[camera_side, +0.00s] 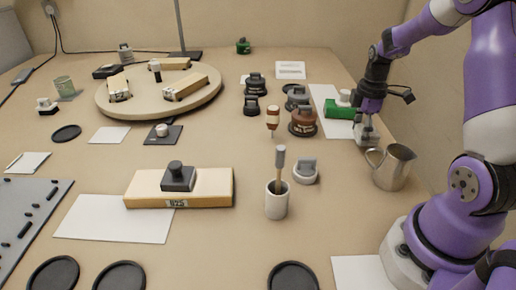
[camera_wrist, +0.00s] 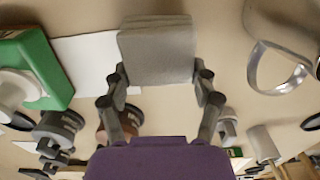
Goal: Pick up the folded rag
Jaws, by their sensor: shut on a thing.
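The folded rag (camera_wrist: 157,52) is a grey, layered block at the top centre of the wrist view. In the side view the rag (camera_side: 368,139) shows small below my gripper, near the right side of the bench. My gripper (camera_wrist: 160,78) has one finger on each side of the rag and is shut on it. In the side view my gripper (camera_side: 368,122) points down, and its fingers partly hide the rag. I cannot tell whether the rag touches the bench.
A green box (camera_side: 340,112) with a white top piece stands close on the left, on a white sheet (camera_side: 322,94). A metal pitcher (camera_side: 394,168) stands close in front. Dark and brown weights (camera_side: 303,123) stand farther left. A cup with a brush (camera_side: 277,200) stands front left.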

